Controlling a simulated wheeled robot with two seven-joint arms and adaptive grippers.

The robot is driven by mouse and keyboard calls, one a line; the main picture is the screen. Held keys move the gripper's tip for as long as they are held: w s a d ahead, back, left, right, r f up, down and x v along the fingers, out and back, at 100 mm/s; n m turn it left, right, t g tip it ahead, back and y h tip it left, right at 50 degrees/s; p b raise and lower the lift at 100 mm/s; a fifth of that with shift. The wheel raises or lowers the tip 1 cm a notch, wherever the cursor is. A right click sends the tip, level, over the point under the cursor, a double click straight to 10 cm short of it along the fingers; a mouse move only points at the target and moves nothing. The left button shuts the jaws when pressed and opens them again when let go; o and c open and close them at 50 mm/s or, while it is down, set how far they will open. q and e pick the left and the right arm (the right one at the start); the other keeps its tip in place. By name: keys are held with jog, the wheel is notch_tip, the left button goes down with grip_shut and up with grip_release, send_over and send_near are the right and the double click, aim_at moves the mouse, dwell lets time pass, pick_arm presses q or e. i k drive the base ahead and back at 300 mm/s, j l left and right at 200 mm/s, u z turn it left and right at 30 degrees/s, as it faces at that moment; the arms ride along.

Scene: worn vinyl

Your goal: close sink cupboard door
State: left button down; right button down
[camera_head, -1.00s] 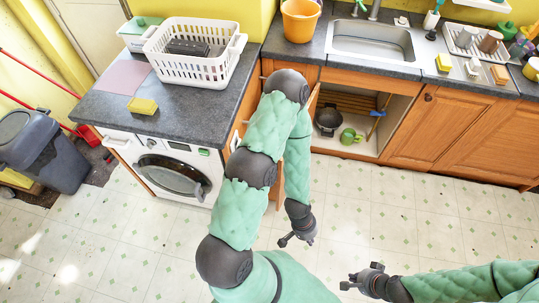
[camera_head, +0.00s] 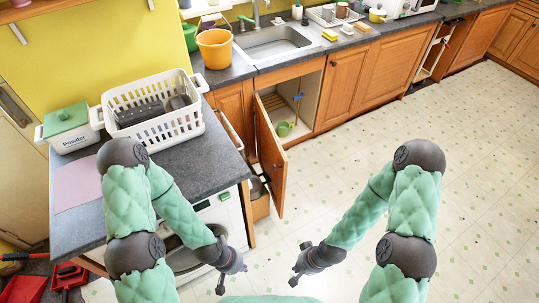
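The sink cupboard door (camera_head: 271,152) is a brown wooden panel standing wide open, swung out into the room at the left of the sink cupboard (camera_head: 309,97).
The sink (camera_head: 272,43) is set in the grey counter above the cupboard. The washing machine (camera_head: 222,214) is left of the door. A white basket (camera_head: 158,118) stands on the left counter. The tiled floor (camera_head: 420,130) at the right is clear.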

aim_at(272, 159)
jog(key=j, duration=0.15)
jog(key=i+l+u, duration=0.2)
jog(key=i+l, duration=0.15)
jog(key=i+l+u, duration=0.2)
jog(key=l, duration=0.35)
jog(key=i, duration=0.1)
